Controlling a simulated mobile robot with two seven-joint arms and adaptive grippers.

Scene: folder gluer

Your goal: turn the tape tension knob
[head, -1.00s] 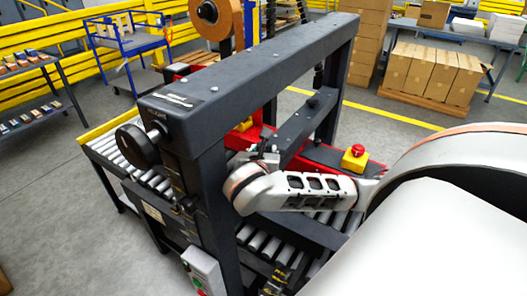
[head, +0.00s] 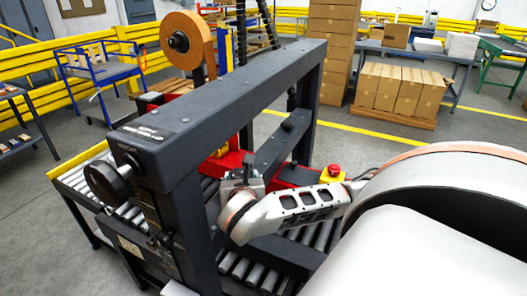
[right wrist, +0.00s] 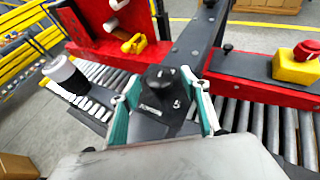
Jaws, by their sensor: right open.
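A dark knob with white markings on its top (right wrist: 160,82) stands in the middle of the right wrist view. I take it to be the tape tension knob. My right gripper (right wrist: 164,98) is open, with its teal fingers on either side of the knob; I cannot tell whether they touch it. In the head view my right gripper (head: 240,178) is inside the machine's dark frame (head: 235,88), and its fingertips and the knob cannot be made out there. My left gripper is not in view.
A black round handwheel (head: 105,183) sticks out of the frame's near post. A red emergency button on a yellow box (head: 333,173) stands right of my wrist. Rollers (head: 240,268) run beneath. An orange tape roll (head: 188,40) is behind the top beam.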

